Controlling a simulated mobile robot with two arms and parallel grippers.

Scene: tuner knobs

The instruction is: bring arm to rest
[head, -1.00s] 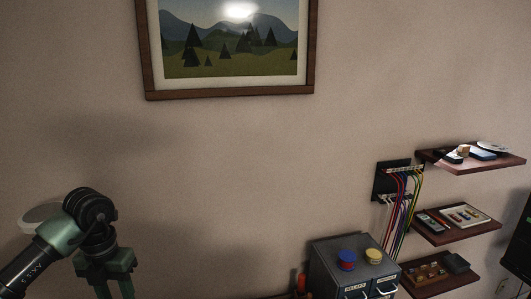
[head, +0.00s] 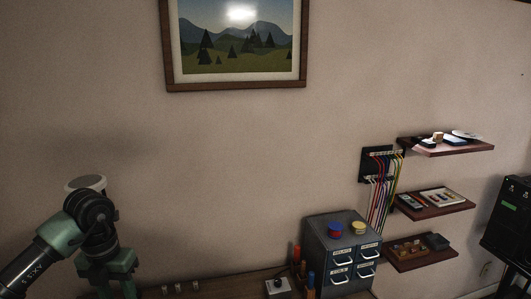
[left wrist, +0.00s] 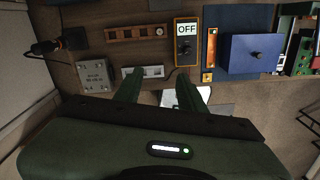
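My left arm comes in at the lower left of the head view, dark with green parts. Its gripper (head: 110,286) points down and is cut by the bottom edge, so its fingertips are hidden there. In the left wrist view the two green fingers of my left gripper (left wrist: 160,84) stand apart with nothing between them. They hang over the bench, with a small white panel (left wrist: 153,72) just beyond the left fingertip. My right arm and gripper are in neither view.
The wooden bench (head: 232,284) bears a grey drawer cabinet (head: 318,236). Wall shelves (head: 440,205) hold small parts beside coloured cables (head: 378,190). In the left wrist view an OFF box (left wrist: 186,45), a grey box (left wrist: 94,76) and a blue box (left wrist: 240,53) stand around.

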